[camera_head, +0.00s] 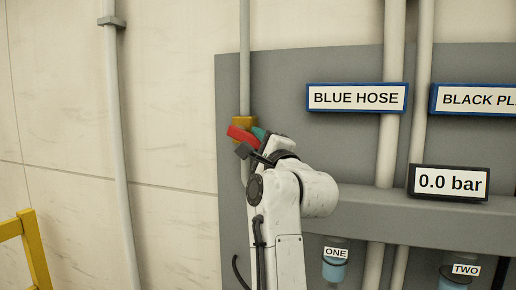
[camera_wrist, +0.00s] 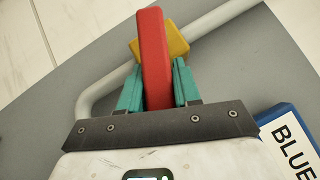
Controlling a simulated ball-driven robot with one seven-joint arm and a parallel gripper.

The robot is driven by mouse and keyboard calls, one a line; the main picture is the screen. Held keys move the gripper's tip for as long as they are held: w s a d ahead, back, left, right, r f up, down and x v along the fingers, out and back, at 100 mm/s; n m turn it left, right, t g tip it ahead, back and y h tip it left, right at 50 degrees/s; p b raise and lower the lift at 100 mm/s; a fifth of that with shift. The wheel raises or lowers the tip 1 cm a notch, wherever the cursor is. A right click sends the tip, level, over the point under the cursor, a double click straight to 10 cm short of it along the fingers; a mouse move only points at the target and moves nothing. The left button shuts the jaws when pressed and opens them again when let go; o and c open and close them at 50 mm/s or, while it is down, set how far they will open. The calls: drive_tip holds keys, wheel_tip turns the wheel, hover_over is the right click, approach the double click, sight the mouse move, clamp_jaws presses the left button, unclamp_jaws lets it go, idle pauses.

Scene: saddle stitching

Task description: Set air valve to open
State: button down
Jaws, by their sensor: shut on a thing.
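The air valve has a red handle (camera_head: 241,134) and a yellow body (camera_head: 243,122) on a thin grey pipe, in front of the grey panel. In the head view the handle lies across the pipe, tilted a little. In the wrist view the red handle (camera_wrist: 153,60) runs up the middle, with the yellow body (camera_wrist: 176,44) behind it. My gripper (camera_wrist: 157,84) has teal fingers, one on each side of the handle, and is shut on it. In the head view the gripper (camera_head: 258,134) is partly hidden by my wrist.
The BLUE HOSE sign (camera_head: 357,98) and a gauge (camera_head: 449,183) reading 0.0 bar are to the right. A grey ledge (camera_head: 400,215) runs below, with containers labelled ONE (camera_head: 335,268) and TWO (camera_head: 463,272). A yellow rail (camera_head: 34,250) stands at lower left.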

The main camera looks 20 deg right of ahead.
drive_tip(key=shift+f, duration=0.1)
drive_tip(key=c, duration=0.9)
unclamp_jaws()
drive_tip(key=b+v, duration=0.2)
drive_tip(key=v, duration=0.8)
drive_tip(key=shift+s+f, duration=0.1)
drive_tip(key=shift+s, duration=0.25)
drive_tip(key=shift+c, duration=0.4)
